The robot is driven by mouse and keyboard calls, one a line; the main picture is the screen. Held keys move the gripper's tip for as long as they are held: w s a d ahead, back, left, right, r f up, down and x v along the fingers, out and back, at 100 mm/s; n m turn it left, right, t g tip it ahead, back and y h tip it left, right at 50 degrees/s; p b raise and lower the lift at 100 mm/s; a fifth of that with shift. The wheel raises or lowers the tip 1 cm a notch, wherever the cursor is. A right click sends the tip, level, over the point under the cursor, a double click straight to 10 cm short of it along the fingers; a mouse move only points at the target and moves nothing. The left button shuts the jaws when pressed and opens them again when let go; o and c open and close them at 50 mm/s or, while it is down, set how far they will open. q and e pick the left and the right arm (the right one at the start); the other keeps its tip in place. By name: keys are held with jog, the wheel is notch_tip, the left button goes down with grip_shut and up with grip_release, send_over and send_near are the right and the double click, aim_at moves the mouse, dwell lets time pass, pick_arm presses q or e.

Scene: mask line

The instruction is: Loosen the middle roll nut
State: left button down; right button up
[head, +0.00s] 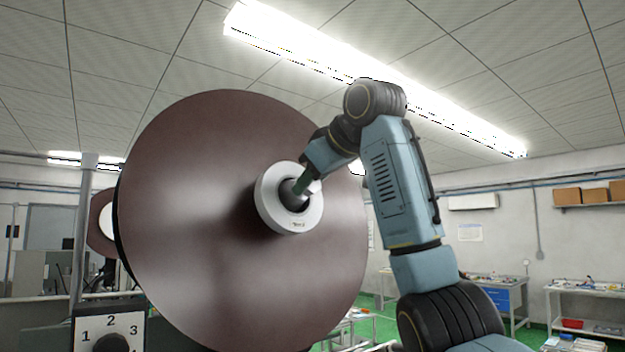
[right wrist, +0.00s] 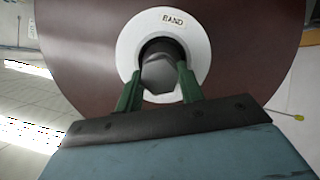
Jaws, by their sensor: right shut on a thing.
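A large brown roll (head: 190,230) fills the middle of the head view, with a white ring-shaped core (head: 297,222) at its centre. The right wrist view shows this core (right wrist: 203,30) with a label reading "BAND". A dark grey nut (right wrist: 158,72) sits in the core's opening. My right gripper (head: 298,189) reaches the core from the right. In the right wrist view its green fingers (right wrist: 158,88) are shut on the nut, one on each side. In the head view the gripper and arm partly hide the nut. My left gripper is not in view.
A dial panel (head: 110,326) marked with numbers stands at the lower left, beside a metal post (head: 83,225). Another smaller roll (head: 100,222) shows behind the large one. Workbenches (head: 585,290) and a shelf with boxes (head: 595,196) stand far back right.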

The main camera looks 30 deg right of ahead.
jog(key=shift+f, duration=0.1)
dwell(0.4)
jog(key=o, duration=1)
jog(key=b+v, duration=0.5)
jog(key=v, duration=0.8)
jog(key=shift+s, duration=0.2)
